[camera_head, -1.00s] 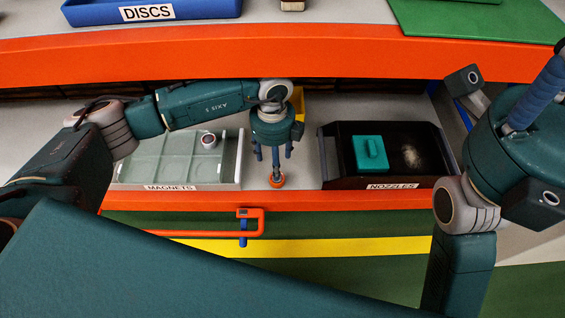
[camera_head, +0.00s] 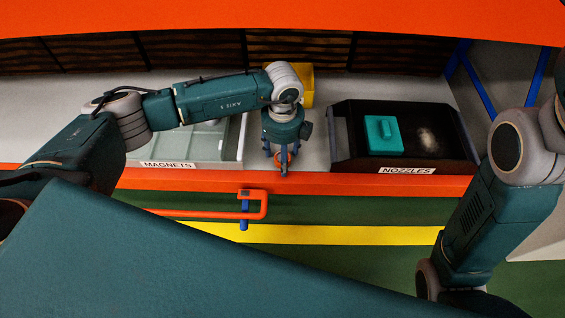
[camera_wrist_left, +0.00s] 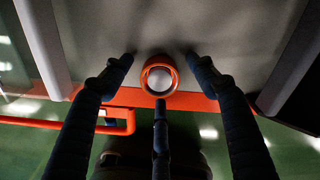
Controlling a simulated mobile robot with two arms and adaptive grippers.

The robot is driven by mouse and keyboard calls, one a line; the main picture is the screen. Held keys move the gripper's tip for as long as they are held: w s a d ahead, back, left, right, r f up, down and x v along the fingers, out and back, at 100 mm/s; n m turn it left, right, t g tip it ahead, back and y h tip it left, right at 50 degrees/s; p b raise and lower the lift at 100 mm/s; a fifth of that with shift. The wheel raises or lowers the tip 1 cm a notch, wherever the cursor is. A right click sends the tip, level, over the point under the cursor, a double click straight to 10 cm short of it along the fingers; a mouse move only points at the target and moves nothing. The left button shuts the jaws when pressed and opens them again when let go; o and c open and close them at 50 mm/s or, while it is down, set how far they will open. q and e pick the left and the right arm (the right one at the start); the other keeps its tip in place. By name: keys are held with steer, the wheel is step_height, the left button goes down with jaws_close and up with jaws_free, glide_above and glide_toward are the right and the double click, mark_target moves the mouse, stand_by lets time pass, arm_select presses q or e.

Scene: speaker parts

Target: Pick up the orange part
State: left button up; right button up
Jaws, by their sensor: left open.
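The orange part (camera_head: 284,156) is a small round ring with a pale centre. It is on the grey shelf close to its orange front edge, between the magnets and nozzles trays. My left gripper (camera_head: 281,161) points down over it with its fingers spread, and they partly hide it in the head view. In the left wrist view the orange part (camera_wrist_left: 160,77) shows between the three open fingers of my left gripper (camera_wrist_left: 161,72). I cannot tell whether any finger touches it. My right arm shows at the right of the head view, but its gripper is not in view.
The clear magnets tray (camera_head: 234,148) is just left of my gripper, partly behind my arm. The black nozzles tray (camera_head: 345,150), holding a teal block (camera_head: 383,135), is to the right. A yellow bin (camera_head: 306,84) stands behind. An orange handle (camera_head: 263,204) projects below the shelf edge.

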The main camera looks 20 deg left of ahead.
arm_select(q)
steer(key=c, duration=1.5)
steer(key=shift+o, duration=0.2)
steer(key=shift+r, duration=0.1)
